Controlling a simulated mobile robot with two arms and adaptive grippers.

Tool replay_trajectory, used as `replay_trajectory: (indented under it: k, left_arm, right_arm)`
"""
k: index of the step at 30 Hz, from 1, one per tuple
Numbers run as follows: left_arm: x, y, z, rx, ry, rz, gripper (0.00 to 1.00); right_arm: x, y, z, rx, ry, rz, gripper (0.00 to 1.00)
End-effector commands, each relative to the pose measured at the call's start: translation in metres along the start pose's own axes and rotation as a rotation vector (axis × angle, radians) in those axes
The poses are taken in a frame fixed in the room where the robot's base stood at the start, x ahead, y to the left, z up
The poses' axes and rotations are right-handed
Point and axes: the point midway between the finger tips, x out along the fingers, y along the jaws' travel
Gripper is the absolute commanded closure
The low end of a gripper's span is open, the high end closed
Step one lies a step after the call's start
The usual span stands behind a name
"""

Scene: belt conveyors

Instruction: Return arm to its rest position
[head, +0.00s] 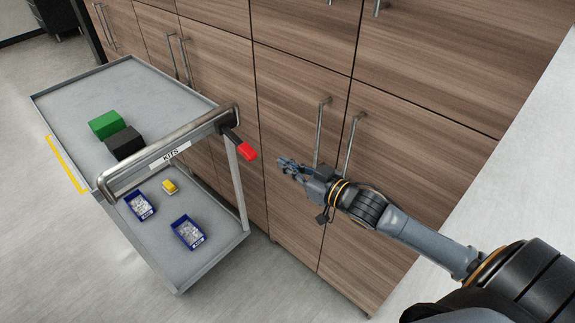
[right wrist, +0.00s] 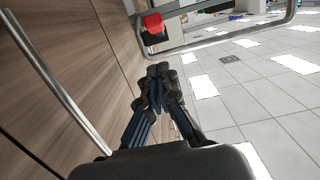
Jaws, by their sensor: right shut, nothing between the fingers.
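My right arm (head: 430,240) reaches in from the lower right of the head view. My right gripper (head: 284,163) is in front of the wooden cabinet doors, to the right of the cart's red-tipped handle end and apart from it. In the right wrist view the gripper (right wrist: 158,75) has its fingers together, with nothing between them. My left gripper is not in view.
A grey cart (head: 75,85) labelled KITS stands at left, with a green box (head: 106,124) and a black box (head: 125,143) on top. Blue bins (head: 187,232) and a yellow item (head: 169,186) lie on its lower shelf. Cabinet handles (head: 320,130) stick out near my gripper.

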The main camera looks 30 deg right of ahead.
Motion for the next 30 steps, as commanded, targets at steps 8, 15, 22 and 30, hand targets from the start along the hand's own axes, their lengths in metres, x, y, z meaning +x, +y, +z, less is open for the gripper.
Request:
replay_trajectory:
  k: [8, 15, 22, 30]
  left_arm:
    - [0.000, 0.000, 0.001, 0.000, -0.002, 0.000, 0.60]
    - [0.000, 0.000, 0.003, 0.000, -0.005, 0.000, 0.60]
    - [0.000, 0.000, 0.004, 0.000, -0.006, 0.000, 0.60]
    - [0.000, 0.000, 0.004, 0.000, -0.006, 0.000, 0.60]
  right_arm:
    - [0.000, 0.000, 0.000, 0.000, 0.001, 0.000, 1.00]
    - [0.001, 0.005, 0.011, 0.003, -0.017, 0.016, 1.00]
    - [-0.008, 0.045, 0.133, 0.018, -0.213, 0.156, 1.00]
    - [-0.074, 0.046, 0.330, 0.037, -0.570, 0.279, 1.00]
